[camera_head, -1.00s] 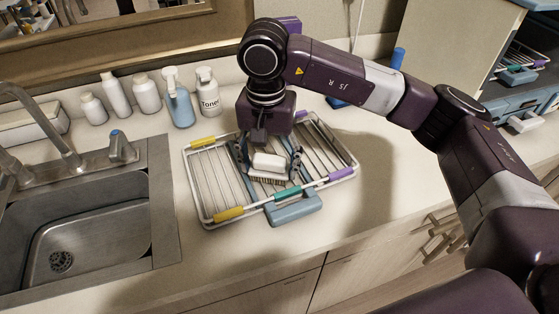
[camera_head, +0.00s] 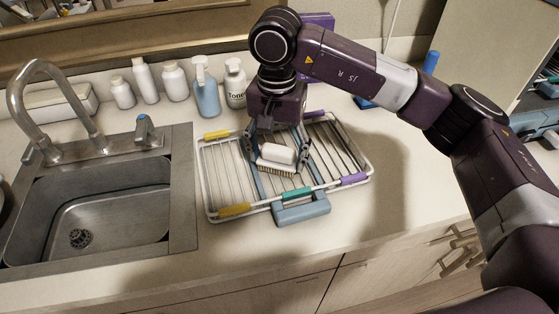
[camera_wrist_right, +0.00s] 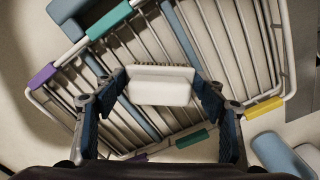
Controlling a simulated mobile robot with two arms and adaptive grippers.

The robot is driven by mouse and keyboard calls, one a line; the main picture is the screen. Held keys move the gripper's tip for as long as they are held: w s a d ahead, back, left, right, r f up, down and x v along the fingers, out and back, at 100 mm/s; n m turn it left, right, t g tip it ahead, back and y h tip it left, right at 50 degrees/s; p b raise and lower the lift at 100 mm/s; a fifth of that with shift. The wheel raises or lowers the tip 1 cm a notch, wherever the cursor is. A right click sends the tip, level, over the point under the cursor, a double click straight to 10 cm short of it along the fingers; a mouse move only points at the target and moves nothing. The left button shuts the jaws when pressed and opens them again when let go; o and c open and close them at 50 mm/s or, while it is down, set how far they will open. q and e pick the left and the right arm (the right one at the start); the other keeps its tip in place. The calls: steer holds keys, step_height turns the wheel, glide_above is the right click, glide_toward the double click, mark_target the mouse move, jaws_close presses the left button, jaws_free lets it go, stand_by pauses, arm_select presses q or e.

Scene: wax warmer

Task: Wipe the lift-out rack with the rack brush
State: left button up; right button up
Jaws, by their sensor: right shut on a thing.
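The lift-out rack (camera_head: 322,187) is a white wire frame with yellow, green and purple clips and a blue front handle, lying flat on the counter. It also shows in the right wrist view (camera_wrist_right: 285,50). My right gripper (camera_head: 277,150) points down over the middle of the rack, shut on the rack brush (camera_head: 281,154). The brush has a white back and tan bristles on its underside. In the right wrist view the brush (camera_wrist_right: 160,85) sits between both fingers. Whether the bristles touch the wires I cannot tell. My left gripper is not in view.
A steel sink (camera_head: 95,205) with a faucet (camera_head: 45,70) lies left of the rack. Several bottles, including a blue pump bottle (camera_head: 207,92) and a toner bottle (camera_head: 236,85), stand behind it. The counter (camera_head: 410,190) is clear to the right of the rack.

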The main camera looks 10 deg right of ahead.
steer(key=shift+w, duration=0.15)
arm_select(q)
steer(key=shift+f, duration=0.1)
arm_select(e)
steer(key=shift+d, duration=0.1)
steer(key=shift+w+d+f+b, duration=0.1)
steer(key=shift+d+b, duration=0.3)
steer(key=shift+d, duration=0.65)
steer(key=shift+w+d+b, duration=0.1)
steer(key=shift+d+b, duration=0.35)
steer(key=shift+d, duration=1.3)
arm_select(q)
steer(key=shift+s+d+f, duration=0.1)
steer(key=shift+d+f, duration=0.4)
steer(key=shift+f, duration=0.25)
arm_select(e)
steer(key=shift+d, duration=0.1)
steer(key=shift+d, duration=0.1)
